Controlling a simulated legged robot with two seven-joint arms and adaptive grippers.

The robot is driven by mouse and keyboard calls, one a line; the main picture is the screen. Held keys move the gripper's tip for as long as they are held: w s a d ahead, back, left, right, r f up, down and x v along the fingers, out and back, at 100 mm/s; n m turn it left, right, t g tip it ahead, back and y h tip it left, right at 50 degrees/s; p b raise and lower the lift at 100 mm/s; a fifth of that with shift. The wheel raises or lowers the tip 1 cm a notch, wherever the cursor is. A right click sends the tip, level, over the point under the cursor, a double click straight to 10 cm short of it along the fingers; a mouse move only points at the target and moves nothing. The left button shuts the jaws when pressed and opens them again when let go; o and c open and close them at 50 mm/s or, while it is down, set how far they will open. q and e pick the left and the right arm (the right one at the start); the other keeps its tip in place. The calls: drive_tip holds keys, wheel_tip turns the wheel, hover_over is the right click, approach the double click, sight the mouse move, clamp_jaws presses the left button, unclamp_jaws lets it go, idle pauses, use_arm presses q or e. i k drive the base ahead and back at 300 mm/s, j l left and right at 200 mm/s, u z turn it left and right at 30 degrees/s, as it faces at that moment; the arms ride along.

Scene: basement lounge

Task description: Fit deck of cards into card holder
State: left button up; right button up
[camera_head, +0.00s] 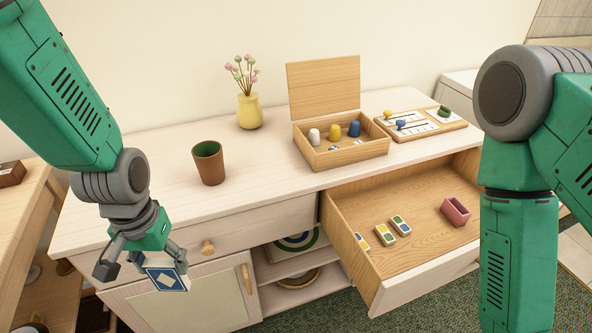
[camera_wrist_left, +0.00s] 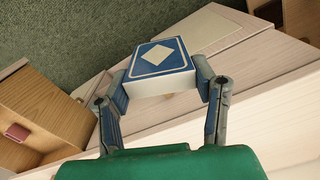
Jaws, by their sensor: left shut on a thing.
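The deck of cards (camera_head: 168,279) is a blue-and-white block with a white diamond on its face. My left gripper (camera_head: 148,262) is shut on it and holds it in front of the cabinet, below the tabletop edge. In the left wrist view the deck (camera_wrist_left: 160,62) sits between the two fingers, its diamond face showing. A small open pink box (camera_head: 455,212), which looks like the card holder, stands in the open drawer (camera_head: 420,252) on the right, well apart from the deck. My right arm comes down at the right; its gripper is out of view.
The cabinet top (camera_head: 150,185) holds a brown cup (camera_head: 208,163), a yellow flower vase (camera_head: 249,111), an open wooden box (camera_head: 340,155) of game pieces and a game board (camera_head: 420,124). Small coloured blocks (camera_head: 385,234) lie in the drawer. My right arm covers the drawer's right side.

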sight(454, 210)
drive_tip(key=z, duration=1.7)
drive_tip(key=i+j+z, duration=0.2)
drive_tip(key=i, duration=0.25)
drive_tip(key=i+j+z, duration=0.2)
drive_tip(key=i+j, duration=0.15)
drive_tip(key=i, duration=0.1)
